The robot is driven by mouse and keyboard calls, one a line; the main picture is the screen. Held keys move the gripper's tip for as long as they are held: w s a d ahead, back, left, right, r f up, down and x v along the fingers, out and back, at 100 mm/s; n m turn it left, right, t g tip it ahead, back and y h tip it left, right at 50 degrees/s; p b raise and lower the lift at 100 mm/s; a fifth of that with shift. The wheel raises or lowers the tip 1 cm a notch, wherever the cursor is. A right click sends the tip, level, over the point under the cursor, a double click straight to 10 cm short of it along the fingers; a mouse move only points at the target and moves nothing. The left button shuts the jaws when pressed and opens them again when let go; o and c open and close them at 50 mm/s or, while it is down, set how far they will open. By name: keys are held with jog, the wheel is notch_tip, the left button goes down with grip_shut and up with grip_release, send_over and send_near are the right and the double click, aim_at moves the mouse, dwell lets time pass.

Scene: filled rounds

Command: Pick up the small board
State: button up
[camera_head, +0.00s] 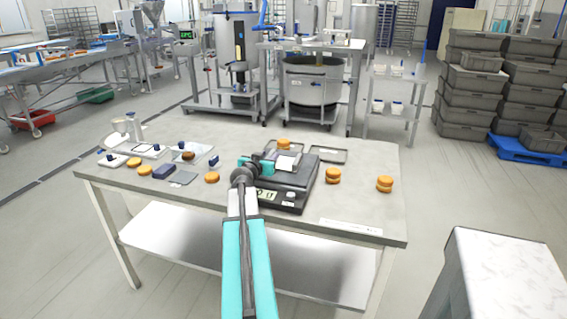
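My arm reaches from the bottom of the view to the table, and my gripper (276,158) is over the left part of the black scale (300,185). Its fingers are small and partly hidden by my wrist, so I cannot tell whether they are open or shut. A small white flat piece (287,163) is at the gripper's right end, over the scale's plate; I cannot tell whether it is held or resting. A small grey flat plate (184,177) lies on the table left of my gripper. I cannot tell which of these is the small board.
The steel table (370,205) also bears orange-brown rounds (333,176), a dark blue block (163,171), a white-handled tool (112,160) and a dark tray (328,155). A white-topped stand (510,265) is at lower right. Stacked grey crates (475,90) stand behind at right.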

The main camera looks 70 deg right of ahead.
grip_shut()
jog(key=shift+r, duration=0.25)
jog(key=shift+r+b, duration=0.35)
jog(key=shift+r, duration=1.2)
jog(key=s+a, duration=0.1)
jog(key=a, duration=0.2)
jog(key=s+a+b, duration=0.1)
jog(key=s+a, duration=0.1)
jog(key=a, duration=0.1)
jog(key=s+a+b, duration=0.1)
jog(key=s+a, duration=0.1)
jog(key=a, duration=0.1)
jog(key=shift+a+r, duration=0.3)
jog(key=shift+r, duration=0.1)
jog(key=shift+b, duration=0.65)
jog(key=shift+d+b, duration=0.1)
jog(key=shift+b, duration=0.25)
jog(key=b, duration=0.5)
jog(key=shift+s+a, duration=0.2)
jog(key=shift+s, duration=0.05)
